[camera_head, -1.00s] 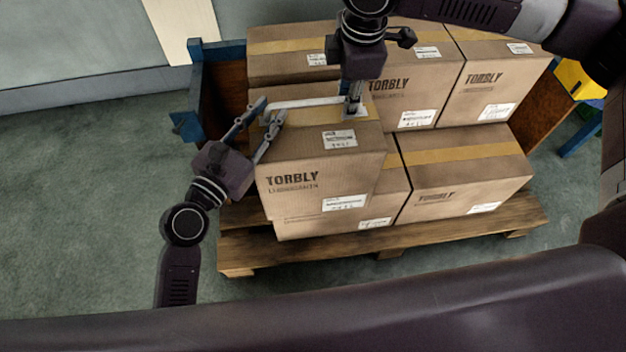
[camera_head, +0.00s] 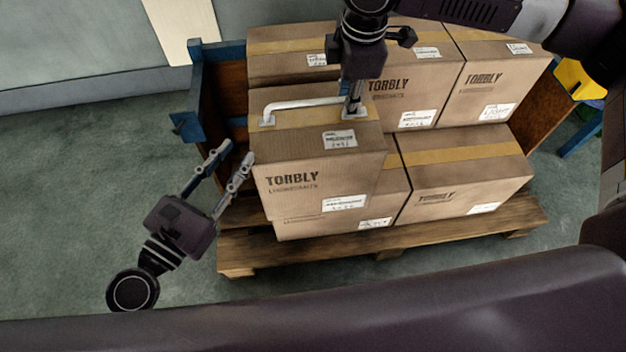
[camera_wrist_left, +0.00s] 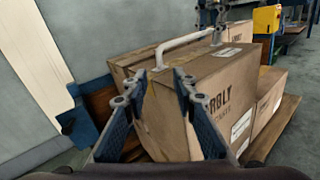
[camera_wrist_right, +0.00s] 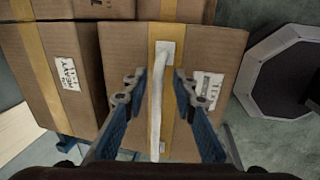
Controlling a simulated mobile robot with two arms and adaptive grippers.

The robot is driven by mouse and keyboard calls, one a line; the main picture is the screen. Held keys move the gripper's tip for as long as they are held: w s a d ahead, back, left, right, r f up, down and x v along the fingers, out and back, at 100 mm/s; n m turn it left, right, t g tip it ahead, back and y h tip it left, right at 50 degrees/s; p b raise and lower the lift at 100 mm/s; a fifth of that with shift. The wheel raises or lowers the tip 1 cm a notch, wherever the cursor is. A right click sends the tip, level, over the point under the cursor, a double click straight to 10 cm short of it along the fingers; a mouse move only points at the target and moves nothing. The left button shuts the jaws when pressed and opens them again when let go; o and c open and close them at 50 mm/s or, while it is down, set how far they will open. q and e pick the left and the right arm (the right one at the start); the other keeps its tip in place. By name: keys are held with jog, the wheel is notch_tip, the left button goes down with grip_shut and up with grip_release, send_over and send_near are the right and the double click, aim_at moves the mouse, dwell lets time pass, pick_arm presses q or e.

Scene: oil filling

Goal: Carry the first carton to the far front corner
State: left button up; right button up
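A brown TORBLY carton (camera_head: 285,205) with yellow tape and a white bar handle (camera_head: 300,103) on top sits at the front left of the stack. My left gripper (camera_head: 238,153) is open and empty, left of this carton and apart from it. The left wrist view shows its spread fingers (camera_wrist_left: 157,80) before the carton (camera_wrist_left: 170,125). My right gripper (camera_head: 354,100) is above the carton's top at the right end of the handle. In the right wrist view its fingers (camera_wrist_right: 157,86) are spread, one on each side of the handle (camera_wrist_right: 158,110), with gaps visible.
Several other cartons (camera_head: 465,175) stand under, behind and right of it on a wooden pallet (camera_head: 310,252). A blue-framed brown panel (camera_head: 205,85) rises at the pallet's left. Green floor (camera_head: 80,190) is clear at left. A dark octagonal object (camera_wrist_right: 290,72) shows in the right wrist view.

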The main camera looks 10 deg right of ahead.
notch_tip(320, 180, up, 12)
jog(key=s, duration=0.2)
jog(key=shift+s+f, duration=0.15)
jog(key=shift+f, duration=0.05)
dwell(0.5)
